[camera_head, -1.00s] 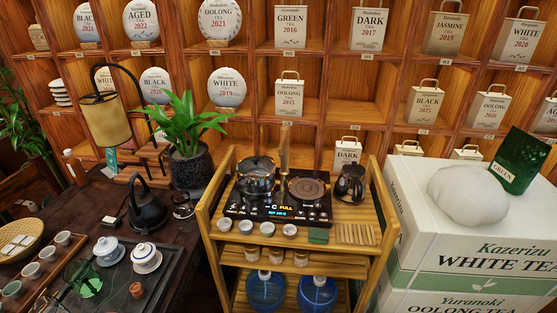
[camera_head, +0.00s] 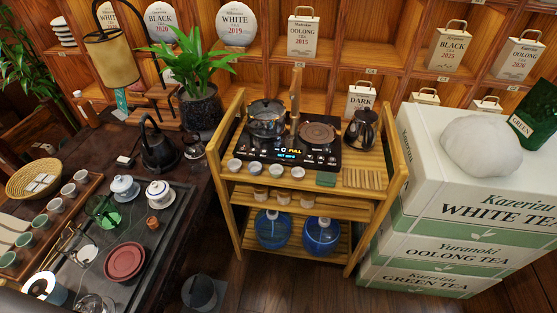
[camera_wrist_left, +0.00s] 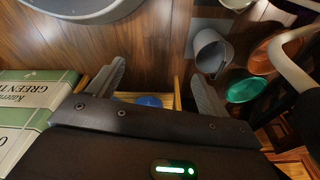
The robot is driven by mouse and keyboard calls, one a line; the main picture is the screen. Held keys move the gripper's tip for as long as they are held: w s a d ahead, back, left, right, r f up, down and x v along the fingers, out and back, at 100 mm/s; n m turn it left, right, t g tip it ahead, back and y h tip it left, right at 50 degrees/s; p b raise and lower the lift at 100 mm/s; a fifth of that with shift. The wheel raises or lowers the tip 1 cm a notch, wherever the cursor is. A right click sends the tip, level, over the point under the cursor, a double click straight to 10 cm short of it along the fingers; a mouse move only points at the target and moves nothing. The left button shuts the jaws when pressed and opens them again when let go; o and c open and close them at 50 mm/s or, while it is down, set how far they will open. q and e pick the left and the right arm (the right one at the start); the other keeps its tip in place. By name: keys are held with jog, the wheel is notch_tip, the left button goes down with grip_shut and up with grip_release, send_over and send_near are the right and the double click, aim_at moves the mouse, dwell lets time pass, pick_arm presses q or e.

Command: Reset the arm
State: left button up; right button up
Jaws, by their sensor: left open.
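My left gripper (camera_wrist_left: 158,88) shows only in the left wrist view. Its two dark fingers are apart with nothing between them. Behind the gap are the wooden floor (camera_wrist_left: 150,50) and part of the wooden cart with a blue water jug (camera_wrist_left: 150,101). Neither of my grippers shows in the head view. My right gripper is in no view.
In the head view, a dark tea table (camera_head: 95,155) with teaware stands left. A wooden cart (camera_head: 240,210) with a black stove (camera_head: 293,155) is in the middle. Stacked tea boxes (camera_head: 425,248) stand right. A bin (camera_head: 200,293) is on the floor (camera_head: 290,285).

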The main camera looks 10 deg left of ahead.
pick_arm(q)
jog(key=s+a+f+g, duration=0.1)
jog(key=s+a+f, duration=0.2)
jog(key=s+f, duration=0.8)
jog(key=s, duration=0.3)
jog(key=shift+s+f, duration=0.2)
jog(key=shift+f, duration=0.05)
